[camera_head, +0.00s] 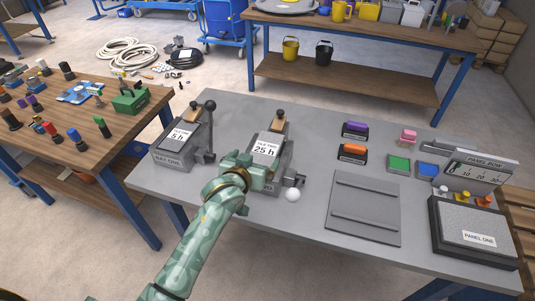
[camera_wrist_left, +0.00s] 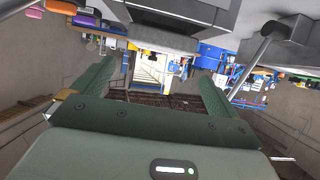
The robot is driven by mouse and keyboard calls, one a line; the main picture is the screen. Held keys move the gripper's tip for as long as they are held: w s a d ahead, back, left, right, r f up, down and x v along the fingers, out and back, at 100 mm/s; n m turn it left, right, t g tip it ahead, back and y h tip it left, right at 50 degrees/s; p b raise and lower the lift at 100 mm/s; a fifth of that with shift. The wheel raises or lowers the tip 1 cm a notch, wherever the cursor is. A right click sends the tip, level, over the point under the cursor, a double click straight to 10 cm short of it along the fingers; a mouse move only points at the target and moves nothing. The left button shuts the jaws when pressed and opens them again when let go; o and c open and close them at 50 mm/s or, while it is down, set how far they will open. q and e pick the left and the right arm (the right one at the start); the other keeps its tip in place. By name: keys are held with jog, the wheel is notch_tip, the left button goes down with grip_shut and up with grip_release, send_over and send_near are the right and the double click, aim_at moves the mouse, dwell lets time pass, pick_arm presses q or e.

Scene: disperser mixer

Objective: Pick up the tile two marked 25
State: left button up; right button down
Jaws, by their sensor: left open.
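Tile two (camera_head: 264,149), a white plate marked "TILE TWO 25 h", lies tilted on a grey holder (camera_head: 282,158) in the middle left of the grey table in the head view. A wooden piece with a dark knob (camera_head: 279,119) is at its far end. My left gripper (camera_head: 258,171) is green and sits just in front of the tile, covering the holder's near part. The left wrist view shows its two fingers (camera_wrist_left: 157,78) apart with nothing between them. Whether it touches the holder cannot be told. My right gripper is out of view.
A similar holder with tile one (camera_head: 179,136), marked "5 h", stands at left with an upright dark lever (camera_head: 209,130). A white ball (camera_head: 292,195) is right of my gripper. A grey ridged plate (camera_head: 365,207) and a panel one block (camera_head: 476,237) lie right.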

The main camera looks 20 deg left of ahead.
aim_at(265, 150)
pick_arm(q)
jog(key=x, duration=0.3)
jog(key=shift+f+b, duration=0.15)
jog(key=shift+b, duration=0.25)
jog(key=b+x, duration=0.1)
jog(key=x, duration=0.1)
jog(key=b+x, duration=0.1)
jog(key=x, duration=0.2)
jog(key=shift+s+d+f, duration=0.1)
jog(key=shift+d+f, duration=0.1)
jog(key=shift+d, duration=0.05)
jog(key=shift+b, duration=0.3)
jog(key=shift+r, duration=0.1)
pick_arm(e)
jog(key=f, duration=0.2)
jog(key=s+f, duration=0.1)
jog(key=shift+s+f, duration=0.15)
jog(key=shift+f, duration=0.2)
pick_arm(q)
jog(key=c, duration=1.3)
jog(key=shift+r, duration=0.1)
jog(key=shift+c, duration=0.7)
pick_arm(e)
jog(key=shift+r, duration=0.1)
